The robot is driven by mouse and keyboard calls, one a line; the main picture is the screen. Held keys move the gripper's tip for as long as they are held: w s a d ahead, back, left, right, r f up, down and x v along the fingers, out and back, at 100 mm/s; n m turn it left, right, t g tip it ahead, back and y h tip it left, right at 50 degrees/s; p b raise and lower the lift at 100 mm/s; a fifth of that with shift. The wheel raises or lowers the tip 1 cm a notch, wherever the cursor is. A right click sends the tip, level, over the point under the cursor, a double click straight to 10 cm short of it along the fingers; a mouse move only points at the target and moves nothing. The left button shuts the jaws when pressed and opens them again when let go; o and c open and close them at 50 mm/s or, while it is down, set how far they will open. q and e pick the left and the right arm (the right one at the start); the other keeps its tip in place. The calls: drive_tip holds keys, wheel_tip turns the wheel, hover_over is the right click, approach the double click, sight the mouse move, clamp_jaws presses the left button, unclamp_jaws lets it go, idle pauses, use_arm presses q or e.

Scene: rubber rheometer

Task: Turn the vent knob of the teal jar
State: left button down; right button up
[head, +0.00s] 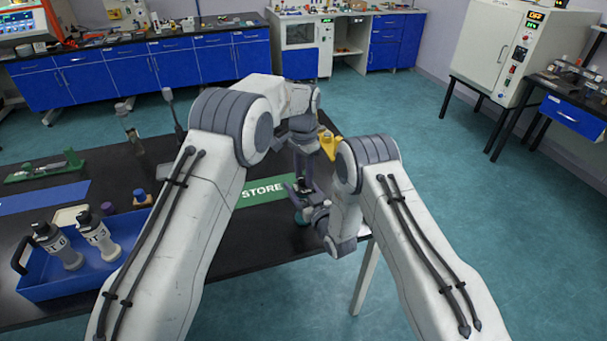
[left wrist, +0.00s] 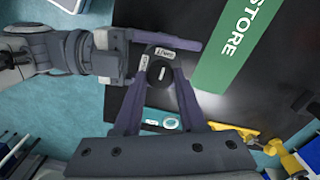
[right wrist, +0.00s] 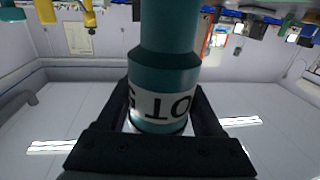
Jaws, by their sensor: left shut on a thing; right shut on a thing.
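The teal jar (right wrist: 168,55) fills the middle of the right wrist view, with a white lettered band that reads upside down. My right gripper (right wrist: 167,118) is shut around its body, one finger on each side. In the head view only a little of the jar (head: 300,218) shows beside my right gripper (head: 318,210). The dark round vent knob (left wrist: 158,73) has a pale slot mark and small white labels beside it. My left gripper (left wrist: 160,82) points down at the knob from above, its purple fingers closed on either side of it. In the head view the grippers partly hide the jar.
The green STORE mat (head: 262,193) lies on the black table (head: 230,245) next to the grippers. A blue tray (head: 60,285) with two labelled bottles stands at left. A yellow object (head: 328,145) shows behind the arms. The table's right edge is close to the jar.

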sight(303, 178)
use_arm(q)
drive_tip(key=shift+a, duration=0.1)
use_arm(e)
drive_tip(key=shift+d, duration=0.1)
use_arm(q)
drive_tip(key=shift+c, duration=2.2)
unclamp_jaws()
wheel_tip(303, 178, up, 12)
use_arm(e)
drive_tip(key=o, duration=1.5)
drive_tip(key=shift+o, duration=0.2)
